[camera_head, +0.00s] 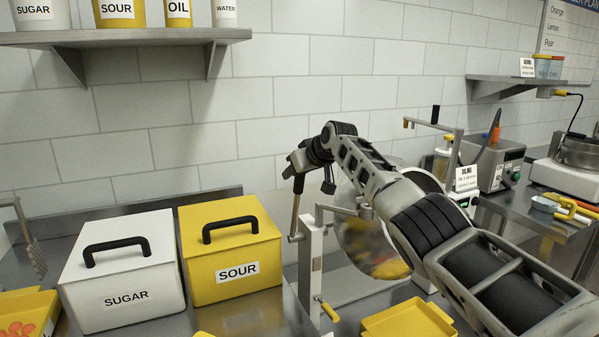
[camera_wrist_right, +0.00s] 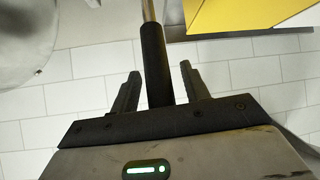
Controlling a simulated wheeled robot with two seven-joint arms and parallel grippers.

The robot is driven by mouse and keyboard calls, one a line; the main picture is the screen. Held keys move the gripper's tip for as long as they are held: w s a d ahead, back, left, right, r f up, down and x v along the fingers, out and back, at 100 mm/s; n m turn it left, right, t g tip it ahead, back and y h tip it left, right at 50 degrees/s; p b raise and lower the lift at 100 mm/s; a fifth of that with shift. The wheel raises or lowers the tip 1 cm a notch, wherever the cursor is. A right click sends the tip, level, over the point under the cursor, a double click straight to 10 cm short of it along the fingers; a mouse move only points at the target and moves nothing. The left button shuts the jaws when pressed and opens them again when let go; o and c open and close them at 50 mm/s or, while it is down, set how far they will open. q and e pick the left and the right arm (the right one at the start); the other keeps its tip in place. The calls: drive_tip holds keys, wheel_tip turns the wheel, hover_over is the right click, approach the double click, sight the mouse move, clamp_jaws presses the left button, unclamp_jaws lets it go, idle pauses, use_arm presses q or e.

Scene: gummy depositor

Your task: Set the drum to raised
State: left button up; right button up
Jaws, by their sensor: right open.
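The drum (camera_head: 362,245) is a shiny metal pan in the middle of the head view, with yellow and red pieces showing in or on it. It is partly hidden behind my right arm and beside a grey stand (camera_head: 311,270). A thin lever rod (camera_head: 295,216) rises left of the stand. In the right wrist view the lever's black handle (camera_wrist_right: 155,62) lies between the fingers of my right gripper (camera_wrist_right: 160,78), which are open with gaps on both sides. The right gripper (camera_head: 301,163) is at the lever's top in the head view. My left gripper is not in view.
A white SUGAR box (camera_head: 122,270) and a yellow SOUR box (camera_head: 230,250) stand left of the drum. A yellow tray (camera_head: 410,319) lies in front. A shelf (camera_head: 130,38) with containers hangs above; machines (camera_head: 500,165) stand at right.

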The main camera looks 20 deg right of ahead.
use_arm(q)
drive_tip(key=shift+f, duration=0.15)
use_arm(e)
drive_tip(key=shift+s+d, duration=0.1)
drive_tip(key=shift+s, duration=0.1)
drive_tip(key=shift+s+r+b, duration=0.2)
drive_tip(key=shift+b, duration=0.1)
use_arm(q)
drive_tip(key=b, duration=0.1)
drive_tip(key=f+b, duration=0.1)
drive_tip(key=b, duration=0.1)
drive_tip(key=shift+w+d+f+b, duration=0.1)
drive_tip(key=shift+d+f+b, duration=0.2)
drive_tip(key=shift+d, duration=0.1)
use_arm(e)
drive_tip(key=v, duration=1.5)
